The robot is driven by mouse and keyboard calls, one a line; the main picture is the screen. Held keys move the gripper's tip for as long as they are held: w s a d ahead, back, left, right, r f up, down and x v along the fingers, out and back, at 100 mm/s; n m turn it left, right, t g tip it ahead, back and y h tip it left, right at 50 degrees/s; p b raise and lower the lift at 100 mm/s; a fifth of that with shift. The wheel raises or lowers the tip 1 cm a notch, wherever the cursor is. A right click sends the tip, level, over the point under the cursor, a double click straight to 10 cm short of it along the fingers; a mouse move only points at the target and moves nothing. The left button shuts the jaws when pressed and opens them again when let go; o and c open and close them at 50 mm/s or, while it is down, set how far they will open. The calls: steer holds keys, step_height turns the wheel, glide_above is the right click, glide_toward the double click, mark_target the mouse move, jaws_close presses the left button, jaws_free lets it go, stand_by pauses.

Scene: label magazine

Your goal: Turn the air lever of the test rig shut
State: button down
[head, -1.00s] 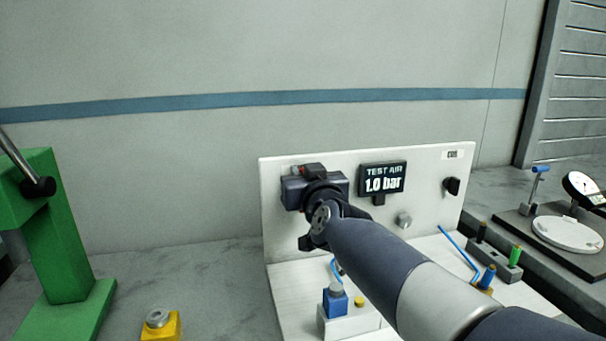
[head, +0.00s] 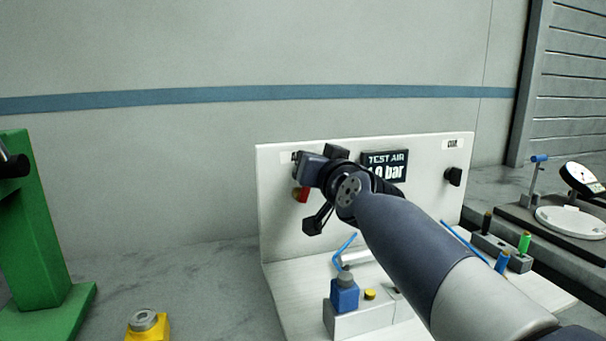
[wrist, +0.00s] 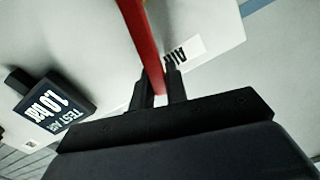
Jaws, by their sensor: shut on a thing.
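The red air lever (wrist: 143,45) shows in the wrist view as a long red bar running between my two fingers. My gripper (wrist: 158,84) is shut on it. In the head view my gripper (head: 312,170) is at the upper left of the white rig panel, and a short red part of the lever (head: 302,194) shows just below it. The lever's pivot is hidden there. The test rig (head: 275,225) has a dark TEST AIR display (head: 385,158), partly covered by my arm. In the wrist view the display (wrist: 50,108) reads 1.0 bar.
A black knob (head: 453,176) is on the panel's right. A blue block (head: 344,294) and a yellow button (head: 370,294) are on the rig's base below my arm. A green press (head: 38,230) stands left, a dial gauge (head: 582,178) right.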

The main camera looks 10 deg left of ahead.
steer(key=w+d+f+m+b, duration=0.3)
steer(key=f+m+b, duration=0.4)
steer(key=m, duration=0.8)
steer(key=shift+d+f+b, duration=0.3)
steer(key=shift+d+b, duration=0.5)
steer(key=shift+d, duration=0.1)
steer(key=shift+f, duration=0.1)
steer(key=c, duration=1.4)
jaws_free()
steer(key=v, duration=1.1)
steer(key=shift+w+a, duration=0.1)
steer(key=shift+a, duration=0.1)
